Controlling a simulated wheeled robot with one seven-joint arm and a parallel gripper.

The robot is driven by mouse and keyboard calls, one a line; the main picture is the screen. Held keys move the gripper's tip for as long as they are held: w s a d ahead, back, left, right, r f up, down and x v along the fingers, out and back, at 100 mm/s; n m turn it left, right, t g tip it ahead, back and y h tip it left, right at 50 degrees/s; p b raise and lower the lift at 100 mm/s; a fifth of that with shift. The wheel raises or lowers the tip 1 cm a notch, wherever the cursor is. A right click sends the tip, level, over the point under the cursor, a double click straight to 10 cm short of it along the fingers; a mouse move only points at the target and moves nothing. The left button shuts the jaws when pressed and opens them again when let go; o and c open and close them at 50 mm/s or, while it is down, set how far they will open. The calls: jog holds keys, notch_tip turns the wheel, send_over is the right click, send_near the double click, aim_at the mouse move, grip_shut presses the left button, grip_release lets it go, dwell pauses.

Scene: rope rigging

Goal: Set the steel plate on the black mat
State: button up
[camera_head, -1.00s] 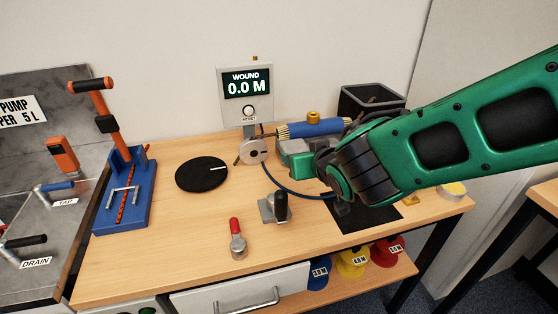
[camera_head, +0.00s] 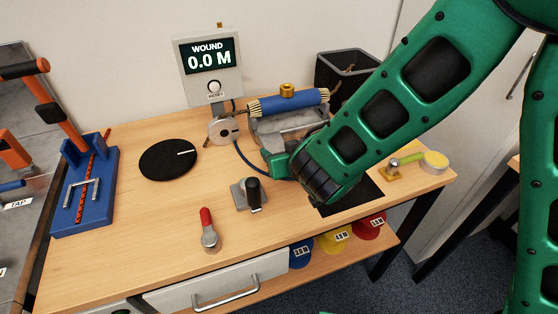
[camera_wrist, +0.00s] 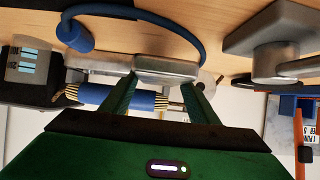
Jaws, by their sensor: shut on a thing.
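My gripper (camera_wrist: 162,86) shows in the wrist view with its two green fingers on a flat grey steel plate (camera_wrist: 165,68). In the head view my gripper (camera_head: 278,161) is low over the bench, in front of the blue roller, and its fingertips are mostly hidden. I cannot tell from there whether the plate touches anything. The black mat (camera_head: 363,190) lies on the bench to the right of my gripper, partly covered by my arm. Its visible part is bare.
A blue roller (camera_head: 288,102) and a counter display (camera_head: 208,62) stand behind my gripper. A blue cable (camera_head: 246,160) runs close by. A black-handled block (camera_head: 251,194), a red-handled part (camera_head: 209,230) and a black disc (camera_head: 168,160) stand to the left. A dark bin (camera_head: 350,72) is behind.

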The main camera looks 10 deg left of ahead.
jog(key=shift+f, duration=2)
jog(key=o, duration=1.8)
jog(key=shift+s+f, duration=0.1)
jog(key=shift+f, duration=0.05)
jog(key=shift+o, duration=0.2)
